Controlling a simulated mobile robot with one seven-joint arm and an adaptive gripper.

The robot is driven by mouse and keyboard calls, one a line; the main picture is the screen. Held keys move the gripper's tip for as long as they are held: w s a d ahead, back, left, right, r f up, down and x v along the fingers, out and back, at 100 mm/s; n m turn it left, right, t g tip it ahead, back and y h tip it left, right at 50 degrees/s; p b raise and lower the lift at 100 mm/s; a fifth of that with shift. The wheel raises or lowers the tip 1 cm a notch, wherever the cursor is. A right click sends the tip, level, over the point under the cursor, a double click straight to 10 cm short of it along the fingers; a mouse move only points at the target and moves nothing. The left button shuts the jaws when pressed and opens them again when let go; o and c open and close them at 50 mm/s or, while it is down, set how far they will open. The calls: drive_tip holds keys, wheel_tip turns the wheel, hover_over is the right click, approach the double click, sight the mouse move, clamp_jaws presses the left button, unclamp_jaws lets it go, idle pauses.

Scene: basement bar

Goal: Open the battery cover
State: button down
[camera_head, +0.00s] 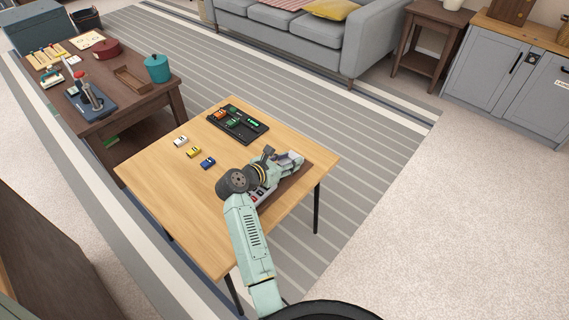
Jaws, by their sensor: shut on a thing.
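A grey device (257,195) with red and dark buttons lies on a dark brown board (305,174) near the right edge of the light wooden table. My gripper (291,160) is low over the board, at the far end of the device. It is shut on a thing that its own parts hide. My arm covers much of the device. The battery cover cannot be made out from this view.
A black tray (260,129) holding small colored cars stands at the table's back. A white car (180,140), a yellow car (193,152) and a blue car (208,162) stand left of my arm. The table's (180,200) left and front are clear.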

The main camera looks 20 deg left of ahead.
drive_tip(key=c, duration=0.8)
unclamp_jaws()
drive_tip(key=shift+o, duration=0.2)
drive_tip(key=shift+s, duration=0.1)
drive_tip(key=v, duration=1.2)
